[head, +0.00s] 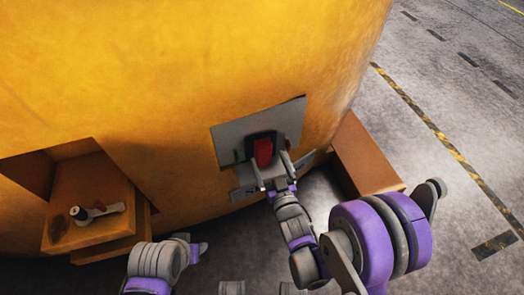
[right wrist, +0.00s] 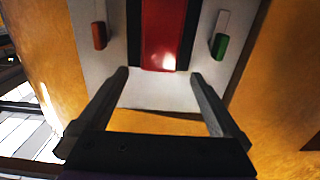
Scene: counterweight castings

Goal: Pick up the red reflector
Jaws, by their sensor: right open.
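The red reflector (head: 263,151) sits in a dark holder on a grey plate (head: 229,134) on the curved yellow casting. It also shows upright at the top of the right wrist view (right wrist: 163,32), with a bright glint near its lower end. My right gripper (head: 271,170) is open, its two fingers pointing at the reflector from just below. In the right wrist view the fingers (right wrist: 160,80) are spread, with nothing between them, and their tips appear just short of the reflector. My left gripper (head: 195,247) is low in the head view; its jaws are not clear.
An orange-brown box (head: 362,160) stands right of the casting. A ledge (head: 90,195) at left carries a small handled item (head: 97,211). Open floor lies right.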

